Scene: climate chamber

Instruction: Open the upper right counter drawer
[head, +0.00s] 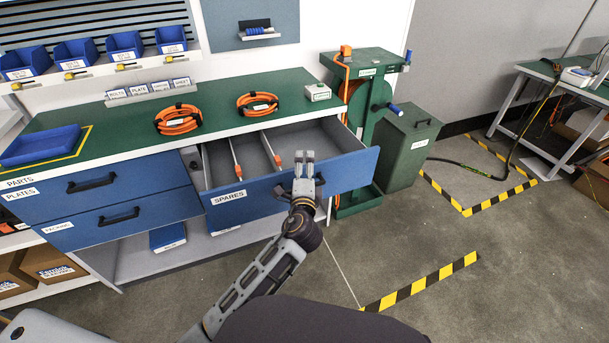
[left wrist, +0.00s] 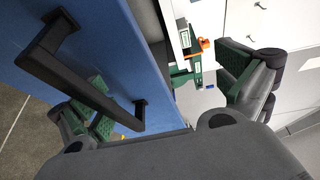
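The upper right counter drawer (head: 349,173), with a blue front labelled SPARES, is pulled well out and its grey inside shows. My left gripper (head: 304,157) is at the middle of its front, over the handle. In the left wrist view the black handle (left wrist: 80,84) stands out from the blue drawer front (left wrist: 105,30). My left gripper's fingers are spread wide there, and the handle bar crosses in front of one finger. The other finger is well apart from the handle. I cannot tell whether the near finger touches the bar. My right gripper is not in view.
Orange cable coils (head: 178,119) and a blue tray (head: 40,146) lie on the green counter top (head: 215,108). Closed drawers (head: 105,185) are on the left. A green machine stand (head: 361,130) and a green bin (head: 407,147) stand right of the drawer. Open floor (head: 400,235) lies at right.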

